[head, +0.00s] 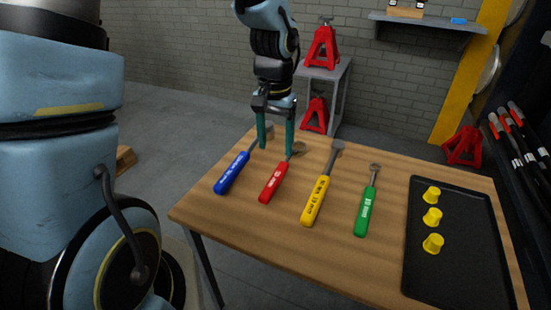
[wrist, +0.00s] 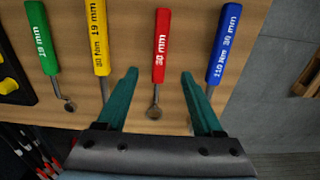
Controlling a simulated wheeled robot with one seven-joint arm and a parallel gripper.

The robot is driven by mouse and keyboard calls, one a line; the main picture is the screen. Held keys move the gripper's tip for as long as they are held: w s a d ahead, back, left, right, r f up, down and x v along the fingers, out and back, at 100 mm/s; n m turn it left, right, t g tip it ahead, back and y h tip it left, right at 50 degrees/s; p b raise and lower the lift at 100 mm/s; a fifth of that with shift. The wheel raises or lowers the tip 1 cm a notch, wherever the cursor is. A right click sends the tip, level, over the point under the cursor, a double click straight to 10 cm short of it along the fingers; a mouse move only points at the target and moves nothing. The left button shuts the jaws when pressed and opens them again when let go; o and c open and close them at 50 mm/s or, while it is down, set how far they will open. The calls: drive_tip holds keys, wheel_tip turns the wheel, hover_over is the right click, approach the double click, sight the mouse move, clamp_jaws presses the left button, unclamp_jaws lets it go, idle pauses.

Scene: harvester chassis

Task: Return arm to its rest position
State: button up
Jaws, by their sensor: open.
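My gripper (head: 276,124) hangs at the far-left part of the wooden table (head: 260,240) in the head view, fingers pointing down, apart and empty. In the wrist view my gripper (wrist: 160,75) has its two teal fingers spread, with the red-handled 30 mm tool (wrist: 160,45) lying between them in the picture. The red tool (head: 274,182) and the blue-handled tool (head: 232,173) lie on the table just in front of the fingers in the head view. The yellow-handled tool (head: 315,202) and green-handled tool (head: 367,211) lie to their right. The height of the fingers above the table is hard to tell.
A black tray (head: 455,275) with three yellow cups (head: 432,218) is at the table's right. Red jack stands (head: 322,48) stand on and under a grey stand behind. A rack of red-and-black-handled tools (head: 515,130) is at far right. Bare tabletop lies in front of the tools.

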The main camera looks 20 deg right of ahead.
wheel_tip(320, 180, up, 2)
drive_tip(key=shift+r, duration=0.1)
idle(0.4)
drive_tip(key=w+a+n+t, duration=0.1)
drive_tip(key=a+n, duration=0.6)
drive_tip(key=a, duration=1.8)
drive_tip(key=shift+w+r+n, duration=0.15)
drive_tip(key=shift+r+n, duration=0.15)
drive_tip(key=shift+r, duration=0.1)
drive_tip(key=shift+o, duration=0.4)
drive_tip(key=shift+a, duration=0.1)
